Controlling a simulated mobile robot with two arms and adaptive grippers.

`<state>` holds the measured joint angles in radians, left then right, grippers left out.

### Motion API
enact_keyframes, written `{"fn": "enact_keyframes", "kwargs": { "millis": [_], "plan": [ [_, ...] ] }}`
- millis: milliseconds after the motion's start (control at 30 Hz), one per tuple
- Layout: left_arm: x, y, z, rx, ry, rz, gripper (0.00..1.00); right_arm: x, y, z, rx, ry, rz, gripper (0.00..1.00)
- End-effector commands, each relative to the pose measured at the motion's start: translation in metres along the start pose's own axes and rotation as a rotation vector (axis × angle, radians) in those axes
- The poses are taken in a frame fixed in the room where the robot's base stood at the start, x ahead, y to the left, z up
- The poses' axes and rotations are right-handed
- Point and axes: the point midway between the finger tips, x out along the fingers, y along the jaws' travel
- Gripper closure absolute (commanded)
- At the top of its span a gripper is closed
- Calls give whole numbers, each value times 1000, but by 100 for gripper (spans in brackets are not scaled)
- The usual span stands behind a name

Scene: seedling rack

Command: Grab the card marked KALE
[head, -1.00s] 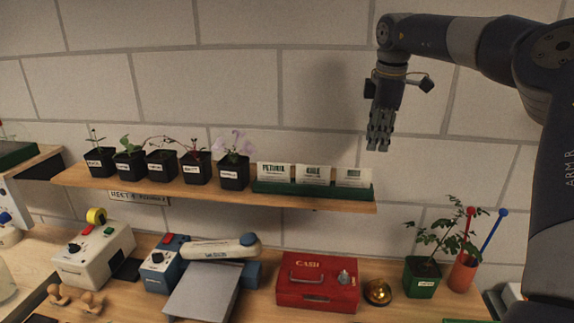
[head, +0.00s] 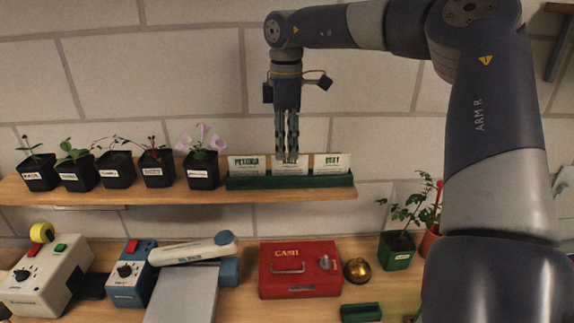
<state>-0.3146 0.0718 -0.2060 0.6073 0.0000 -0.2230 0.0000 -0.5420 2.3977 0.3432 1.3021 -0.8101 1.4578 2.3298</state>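The card marked KALE (head: 305,167) is the middle one of three white cards in a green holder (head: 240,184) on the wooden shelf. Its printed word showed earlier and is now mostly covered by my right gripper. My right gripper (head: 288,159) points straight down, with its fingertips at the card's upper part. I cannot tell whether the fingers are in front of the card or around it, or how far apart they are. My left gripper is not in view.
The PETUNIA card (head: 246,165) and the BEET card (head: 332,162) stand close on either side. Several potted seedlings line the shelf to the left, a flowering one (head: 203,172) nearest. Below are a red cash box (head: 300,282) and a brass bell (head: 357,270).

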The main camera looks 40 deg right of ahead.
Motion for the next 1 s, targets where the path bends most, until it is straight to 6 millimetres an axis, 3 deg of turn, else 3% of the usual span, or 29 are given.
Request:
{"fn": "enact_keyframes", "kwargs": {
  "millis": [100, 233, 567, 700, 1000],
  "plan": [
    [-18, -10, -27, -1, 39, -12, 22, 11, -4, 3, 0, 0, -5, 73],
    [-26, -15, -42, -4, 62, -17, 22, 29, -4, 3, 1, -1, -4, 73],
    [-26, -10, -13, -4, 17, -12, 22, 39, -4, 2, 1, 0, 1, 73],
    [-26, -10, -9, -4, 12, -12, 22, 39, -4, 2, 1, 0, 1, 100],
    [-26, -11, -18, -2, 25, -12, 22, 39, -3, 2, 1, 0, 1, 100]
  ]
}}
